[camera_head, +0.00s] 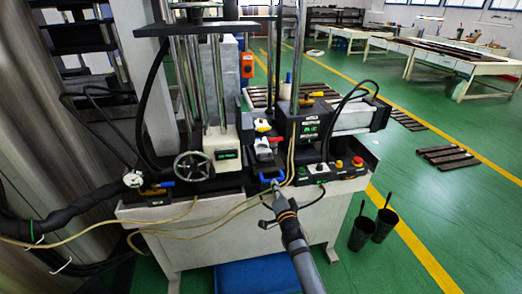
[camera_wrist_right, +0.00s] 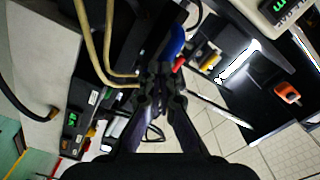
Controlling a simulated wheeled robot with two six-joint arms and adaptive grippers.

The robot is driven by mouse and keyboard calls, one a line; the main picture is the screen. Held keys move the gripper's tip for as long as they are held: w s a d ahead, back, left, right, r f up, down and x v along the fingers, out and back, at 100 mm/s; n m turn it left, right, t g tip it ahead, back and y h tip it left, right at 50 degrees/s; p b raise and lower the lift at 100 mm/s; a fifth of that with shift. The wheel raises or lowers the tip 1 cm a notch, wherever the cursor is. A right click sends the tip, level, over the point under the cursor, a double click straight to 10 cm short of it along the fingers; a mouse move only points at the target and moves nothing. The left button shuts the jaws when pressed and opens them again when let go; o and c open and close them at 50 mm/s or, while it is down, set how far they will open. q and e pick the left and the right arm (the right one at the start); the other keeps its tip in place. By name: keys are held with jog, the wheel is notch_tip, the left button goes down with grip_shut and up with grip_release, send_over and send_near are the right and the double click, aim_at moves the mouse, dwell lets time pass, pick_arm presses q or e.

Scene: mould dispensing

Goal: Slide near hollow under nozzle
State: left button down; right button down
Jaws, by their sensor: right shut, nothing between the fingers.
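My right gripper (camera_head: 275,187) is at the front edge of the machine, just below a blue handle (camera_head: 271,177). In the right wrist view its fingers (camera_wrist_right: 161,77) are together with nothing between them. There the blue handle (camera_wrist_right: 176,40) lies right by the fingertips; I cannot tell whether they touch. Behind the handle a dark slide (camera_head: 266,158) runs back between the two machine units, with small red and yellow parts (camera_head: 262,125) above it. The hollows and the nozzle tip are too small or hidden to make out. My left gripper is not in view.
A handwheel (camera_head: 192,166) stands left of the slide. A control box (camera_head: 326,172) with a red button is at the right. Beige hoses (camera_head: 217,207) hang across the front. Two black buckets (camera_head: 372,228) stand on the floor at the right.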

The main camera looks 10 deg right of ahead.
jog(key=shift+w+b, duration=0.35)
jog(key=shift+w, duration=0.45)
dwell(0.4)
jog(key=s+p, duration=0.4)
jog(key=s, duration=0.3)
dwell(0.4)
